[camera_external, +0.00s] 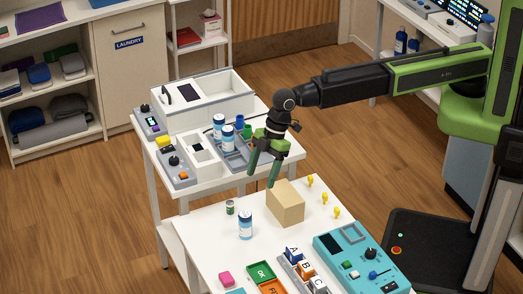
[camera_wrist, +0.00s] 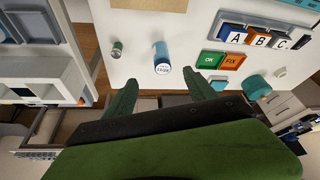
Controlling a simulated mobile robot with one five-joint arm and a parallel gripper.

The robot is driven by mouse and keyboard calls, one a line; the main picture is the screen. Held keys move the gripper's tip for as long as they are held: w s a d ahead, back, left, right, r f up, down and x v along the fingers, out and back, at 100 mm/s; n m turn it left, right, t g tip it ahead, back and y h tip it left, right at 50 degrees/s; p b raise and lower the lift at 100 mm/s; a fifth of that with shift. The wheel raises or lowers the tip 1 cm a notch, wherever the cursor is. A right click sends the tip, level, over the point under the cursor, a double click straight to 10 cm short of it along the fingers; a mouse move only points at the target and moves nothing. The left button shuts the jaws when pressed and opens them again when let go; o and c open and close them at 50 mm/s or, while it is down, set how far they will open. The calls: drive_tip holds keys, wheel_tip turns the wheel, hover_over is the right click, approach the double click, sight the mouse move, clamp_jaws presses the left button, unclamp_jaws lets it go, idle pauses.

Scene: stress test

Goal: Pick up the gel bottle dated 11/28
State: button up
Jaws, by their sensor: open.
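A blue-and-white bottle (camera_external: 245,226) stands upright on the front white table. It also shows in the wrist view (camera_wrist: 161,53), beyond the gap between my fingers, with small print on its white top that I cannot read surely. Two similar bottles, one (camera_external: 219,126) behind the other (camera_external: 228,140), stand in the grey tray on the back table; their dates are too small to read. My gripper (camera_external: 261,179) is open and empty, pointing down above the tables, apart from every bottle. Its fingers also show in the wrist view (camera_wrist: 161,86).
A tan block (camera_external: 285,205) stands right of the front bottle, a small green can (camera_external: 230,207) left of it. Yellow pegs (camera_external: 323,199), letter blocks (camera_external: 305,270) and a teal panel (camera_external: 362,260) fill the right and front. White table (camera_external: 205,235) is bare around the bottle.

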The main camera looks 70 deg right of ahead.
drive_tip(key=b, duration=1.1)
approach(245, 223)
wheel_tip(245, 223, down, 7)
drive_tip(key=w+d, duration=0.1)
drive_tip(key=shift+w+a+b, duration=0.1)
drive_tip(key=shift+w+b, duration=0.1)
drive_tip(key=shift+b, duration=0.1)
drive_tip(key=b+x, duration=0.4)
drive_tip(key=x, duration=0.1)
drive_tip(key=shift+a+r, duration=0.1)
drive_tip(key=shift+a, duration=0.3)
drive_tip(key=shift+r, duration=0.2)
drive_tip(key=shift+c, duration=0.6)
clamp_jaws()
